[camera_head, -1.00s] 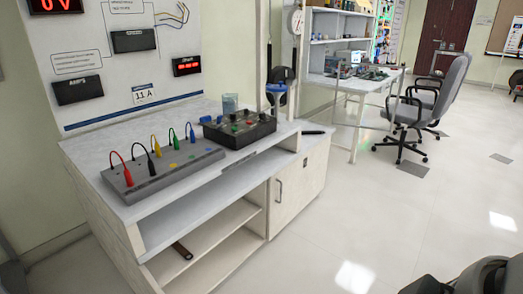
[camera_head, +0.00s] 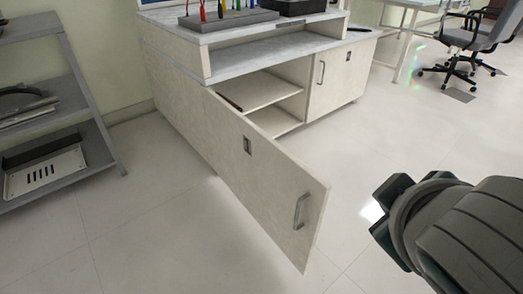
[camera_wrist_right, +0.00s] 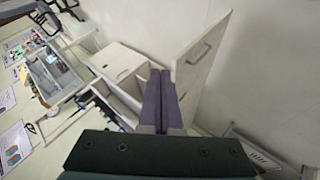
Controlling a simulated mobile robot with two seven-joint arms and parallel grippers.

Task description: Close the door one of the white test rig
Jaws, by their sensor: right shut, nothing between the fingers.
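The white test rig (camera_head: 277,63) stands at the top of the head view. Its left door (camera_head: 245,160) hangs wide open, swung out toward me from the left front edge. A metal handle (camera_head: 300,211) is near its free edge. Shelves (camera_head: 250,92) show behind it. In the right wrist view the open door (camera_wrist_right: 193,85) is just right of my right gripper (camera_wrist_right: 160,74), whose two fingers are together and empty. I cannot tell whether they touch the door. My right arm enters the head view from the right. My left gripper is out of view.
The rig's other door (camera_head: 335,75) is closed. A grey shelf rack (camera_head: 75,95) stands at the left. Office chairs (camera_head: 480,40) are at the upper right. The floor around the open door is clear.

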